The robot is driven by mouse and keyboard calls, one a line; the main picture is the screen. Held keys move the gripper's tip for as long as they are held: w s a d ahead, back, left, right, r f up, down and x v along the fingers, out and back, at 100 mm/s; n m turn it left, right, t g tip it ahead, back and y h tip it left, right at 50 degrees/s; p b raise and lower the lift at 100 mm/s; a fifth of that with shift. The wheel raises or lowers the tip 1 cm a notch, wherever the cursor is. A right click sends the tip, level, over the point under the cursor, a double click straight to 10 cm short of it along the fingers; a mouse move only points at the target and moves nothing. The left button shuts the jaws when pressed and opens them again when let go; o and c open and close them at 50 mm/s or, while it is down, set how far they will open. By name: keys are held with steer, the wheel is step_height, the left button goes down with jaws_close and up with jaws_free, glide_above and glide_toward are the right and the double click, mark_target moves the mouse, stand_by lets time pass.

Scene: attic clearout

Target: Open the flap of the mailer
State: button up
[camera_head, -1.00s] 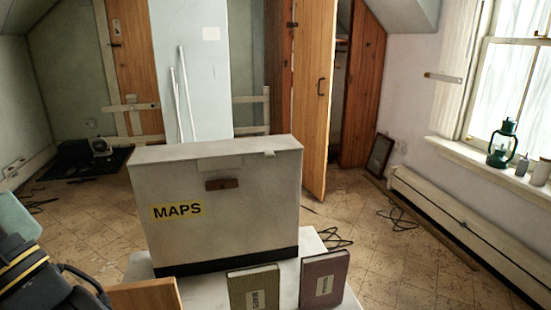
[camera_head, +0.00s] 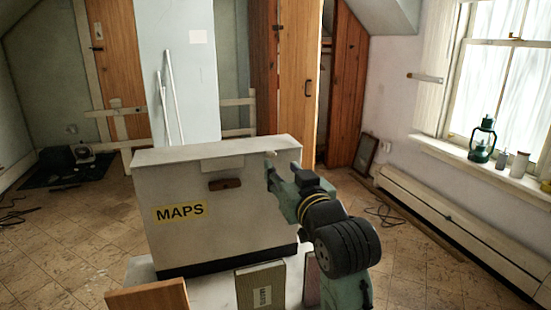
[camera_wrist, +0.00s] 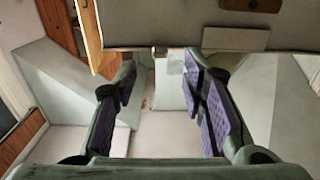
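The mailer is most likely the large off-white box (camera_head: 225,230) with a yellow MAPS label (camera_head: 180,212), upright at the centre of the head view. Its top looks closed. The front has a pale plate, a brown handle (camera_head: 225,184) and a small pale tab (camera_head: 270,154) at the upper right. My gripper (camera_head: 282,172) is in front of the box's upper right corner, just below the tab. In the wrist view the gripper (camera_wrist: 160,70) is open and empty, its purple-padded fingers apart. The tab (camera_wrist: 160,50) shows beyond the gap between them; contact is not visible.
A green book (camera_head: 261,287) stands before the box, with a dark red book (camera_head: 311,280) partly behind my arm. A wooden piece (camera_head: 148,298) is at the lower left. A windowsill with a green lantern (camera_head: 482,140) is at right. Floor on both sides is mostly open.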

steer(key=x, duration=0.7)
steer(key=shift+w+p, duration=0.2)
steer(key=shift+p, duration=0.2)
steer(key=shift+c, duration=0.3)
jaws_close()
